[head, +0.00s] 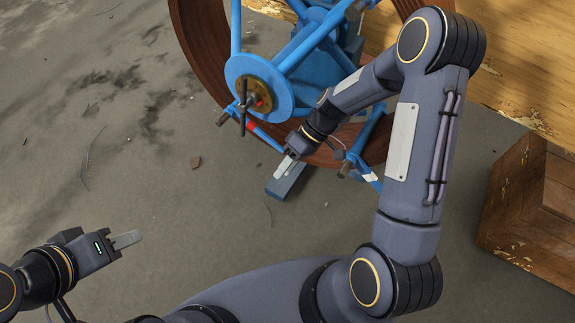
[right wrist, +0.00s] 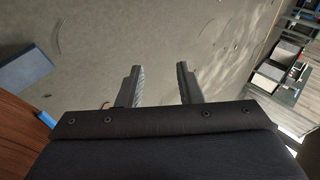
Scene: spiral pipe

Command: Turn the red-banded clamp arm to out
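The blue reel (head: 262,88) carries a large brown coil (head: 205,40) around it. A blue rod with a red band (head: 250,127) runs down and right below the hub, towards my right gripper. Its lower end is close to the gripper, and I cannot tell whether they touch. My right gripper (head: 284,165) is near the coil's lower rim, fingers pointing down and left. In the right wrist view its two fingers (right wrist: 158,88) are apart with only floor between them. My left gripper (head: 127,240) is at lower left, far from the reel; its finger gap is not clear.
A brass hub with a red spot and dark crossbar (head: 243,106) sits on the reel's front. A white-banded blue rod (head: 371,177) is to the right. A blue foot block (head: 286,184) lies on the floor. A wooden crate (head: 530,205) stands right. The left floor is mostly clear.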

